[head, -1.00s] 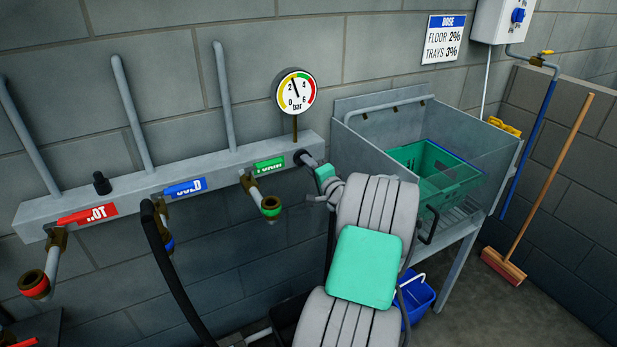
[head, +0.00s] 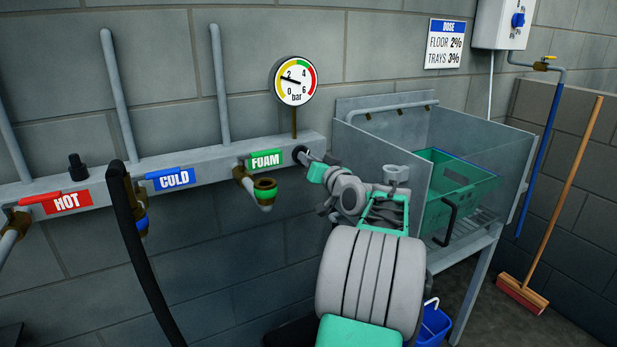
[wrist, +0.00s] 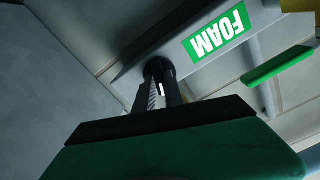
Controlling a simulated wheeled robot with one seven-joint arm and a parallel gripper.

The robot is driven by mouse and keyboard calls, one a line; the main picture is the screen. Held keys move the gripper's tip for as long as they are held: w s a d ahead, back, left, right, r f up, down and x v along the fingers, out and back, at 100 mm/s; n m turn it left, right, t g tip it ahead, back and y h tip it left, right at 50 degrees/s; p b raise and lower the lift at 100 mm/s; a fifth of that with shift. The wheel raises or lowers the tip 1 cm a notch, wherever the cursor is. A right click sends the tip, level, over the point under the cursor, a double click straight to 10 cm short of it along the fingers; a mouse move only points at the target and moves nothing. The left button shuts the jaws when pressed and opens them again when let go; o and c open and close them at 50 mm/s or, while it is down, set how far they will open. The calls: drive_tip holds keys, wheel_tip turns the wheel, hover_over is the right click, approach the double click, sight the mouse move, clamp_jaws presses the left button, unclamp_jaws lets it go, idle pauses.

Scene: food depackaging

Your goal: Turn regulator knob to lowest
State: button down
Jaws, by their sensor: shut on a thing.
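The black regulator knob (head: 301,154) sits at the right end of the grey manifold bar (head: 220,162), just right of the green FOAM label (head: 265,160). My gripper (head: 312,163) is shut on the knob, and my arm hides part of it. In the wrist view the two dark fingers (wrist: 167,90) reach to the dark round knob (wrist: 158,66) by the FOAM label. The round pressure gauge (head: 295,80) stands above the bar; its needle points to the left, near or just below 2 bar.
HOT (head: 66,202) and COLD (head: 174,179) labels mark the bar to the left. A black hose (head: 135,240) hangs in front. A steel sink (head: 385,137) with a green crate (head: 462,203) stands close right of my arm. A broom (head: 560,200) leans farther right.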

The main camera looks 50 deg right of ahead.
drive_tip(key=n+b, duration=0.4)
drive_tip(key=b, duration=0.1)
drive_tip(key=shift+f, duration=0.15)
idle(0.4)
drive_tip(key=c, duration=1.4)
unclamp_jaws()
drive_tip(key=shift+c, duration=0.2)
drive_tip(key=v, duration=0.7)
drive_tip(key=shift+s, duration=0.4)
